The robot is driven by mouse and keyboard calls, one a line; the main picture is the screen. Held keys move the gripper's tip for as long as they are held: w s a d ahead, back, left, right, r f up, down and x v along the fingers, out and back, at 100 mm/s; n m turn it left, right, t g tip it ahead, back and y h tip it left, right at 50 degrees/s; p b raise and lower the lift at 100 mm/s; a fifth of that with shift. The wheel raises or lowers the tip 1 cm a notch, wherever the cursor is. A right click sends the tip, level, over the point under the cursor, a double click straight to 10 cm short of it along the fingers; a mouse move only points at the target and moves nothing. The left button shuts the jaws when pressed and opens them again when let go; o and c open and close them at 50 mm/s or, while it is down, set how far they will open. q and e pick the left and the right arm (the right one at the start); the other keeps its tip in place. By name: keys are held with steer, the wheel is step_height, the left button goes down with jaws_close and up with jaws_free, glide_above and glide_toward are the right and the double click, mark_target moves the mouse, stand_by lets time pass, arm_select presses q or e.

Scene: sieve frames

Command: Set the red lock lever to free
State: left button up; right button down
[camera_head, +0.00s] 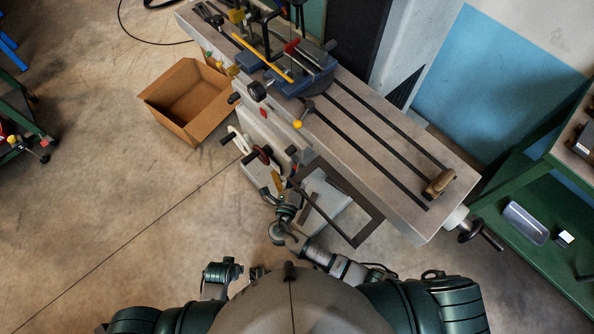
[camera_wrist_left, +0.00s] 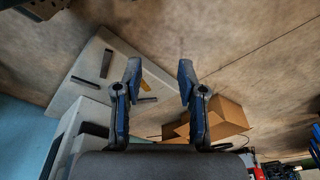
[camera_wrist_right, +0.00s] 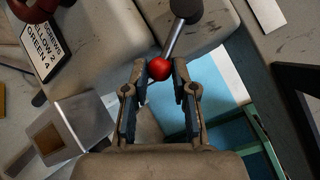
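The red lock lever (camera_wrist_right: 160,68) has a red ball knob on a grey metal rod, which runs up and right to a dark round hub (camera_wrist_right: 186,8) in the right wrist view. My right gripper (camera_wrist_right: 161,74) has its fingers on either side of the knob. They are partly closed, and the knob fills the gap at the fingertips. In the head view my right gripper (camera_head: 284,196) is at the machine's near side, and I cannot make out the lever there. My left gripper (camera_wrist_left: 159,78) is open and empty, away from the machine.
The long slotted machine table (camera_head: 375,140) carries a blue vise (camera_head: 292,75) and a wooden-handled tool (camera_head: 439,184). An open cardboard box (camera_head: 190,100) stands on the floor to the left. A lettered sign (camera_wrist_right: 45,48) is near the lever. A green shelf (camera_head: 540,215) stands right.

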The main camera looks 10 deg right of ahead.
steer(key=shift+a, duration=0.1)
arm_select(q)
steer(key=s+a+f+p, duration=0.3)
steer(key=s+f+p, duration=0.5)
steer(key=s+f, duration=0.5)
steer(key=s+g+p, duration=0.1)
steer(key=s+p, duration=0.3)
steer(key=s, duration=0.1)
arm_select(e)
steer(key=r+n, duration=0.1)
steer(key=r+n+g, duration=0.1)
steer(key=shift+s+d+r+g, duration=0.2)
steer(key=shift+s+r+g, duration=0.1)
steer(key=shift+s, duration=0.05)
steer(key=p, duration=0.2)
steer(key=r+n+g+p, duration=0.1)
steer(key=p, duration=0.2)
steer(key=shift+s+d+n+p, duration=0.15)
steer(key=shift+s+n+p, duration=0.1)
steer(key=shift+n+p, duration=0.1)
steer(key=shift+f+g+p, duration=0.15)
steer(key=shift+g+p, duration=0.15)
steer(key=shift+p, duration=0.25)
arm_select(q)
step_height(320, 180, up, 6)
steer(key=a, duration=0.1)
steer(key=shift+s+r, duration=0.1)
